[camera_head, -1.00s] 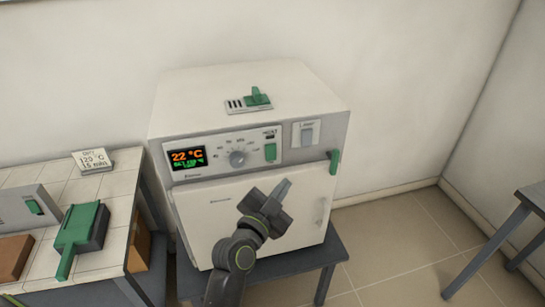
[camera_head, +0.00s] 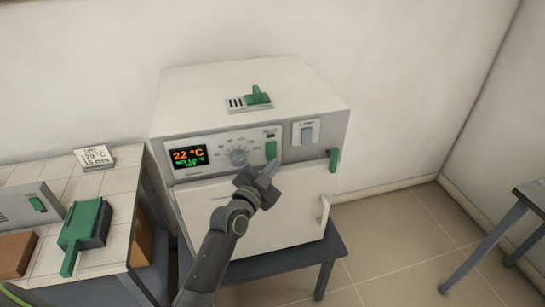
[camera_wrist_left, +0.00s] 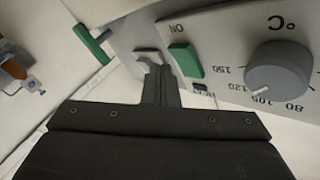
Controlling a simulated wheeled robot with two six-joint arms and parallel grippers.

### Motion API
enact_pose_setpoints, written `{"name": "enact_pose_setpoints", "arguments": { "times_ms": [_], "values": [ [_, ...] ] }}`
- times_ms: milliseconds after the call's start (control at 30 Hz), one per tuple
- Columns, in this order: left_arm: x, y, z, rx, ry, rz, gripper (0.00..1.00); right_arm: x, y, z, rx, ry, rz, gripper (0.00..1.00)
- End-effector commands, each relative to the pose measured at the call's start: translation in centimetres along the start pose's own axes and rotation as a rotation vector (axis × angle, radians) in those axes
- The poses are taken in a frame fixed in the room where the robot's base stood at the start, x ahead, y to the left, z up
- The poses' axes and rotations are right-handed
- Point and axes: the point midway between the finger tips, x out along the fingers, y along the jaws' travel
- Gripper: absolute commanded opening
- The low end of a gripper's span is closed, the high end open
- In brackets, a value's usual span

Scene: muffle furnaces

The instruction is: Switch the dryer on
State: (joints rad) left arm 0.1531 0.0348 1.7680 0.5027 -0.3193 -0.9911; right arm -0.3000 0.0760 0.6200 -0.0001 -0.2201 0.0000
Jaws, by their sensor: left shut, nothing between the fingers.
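The dryer (camera_head: 255,220) is a white box oven with a lit display (camera_head: 188,157) reading 22 °C and a grey dial (camera_head: 238,157). A green switch (camera_head: 271,150) sits right of the dial; it also shows in the left wrist view (camera_wrist_left: 186,60), which sees the panel upside down. My left gripper (camera_head: 272,170) is shut and empty, just below the green switch at the panel's lower edge. In the left wrist view its fingers (camera_wrist_left: 158,82) point toward the panel beside the green switch; I cannot tell whether they touch anything. My right gripper is out of view.
A grey rocker (camera_head: 306,134) is on the panel's right, with a green door lever (camera_head: 334,160) beyond it. A green vent slider (camera_head: 257,96) is on top. A tiled bench (camera_head: 115,210) with a green-handled device (camera_head: 80,230) and a sign card (camera_head: 94,158) stands left.

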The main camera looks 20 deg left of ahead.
Motion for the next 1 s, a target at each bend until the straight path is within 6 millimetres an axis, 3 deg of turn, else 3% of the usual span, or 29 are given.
{"name": "enact_pose_setpoints", "arguments": {
  "times_ms": [1000],
  "values": [
    [0.17,-0.15,0.07,0.000,0.001,-0.001,0.00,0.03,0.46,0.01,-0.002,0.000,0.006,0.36]
  ]
}}
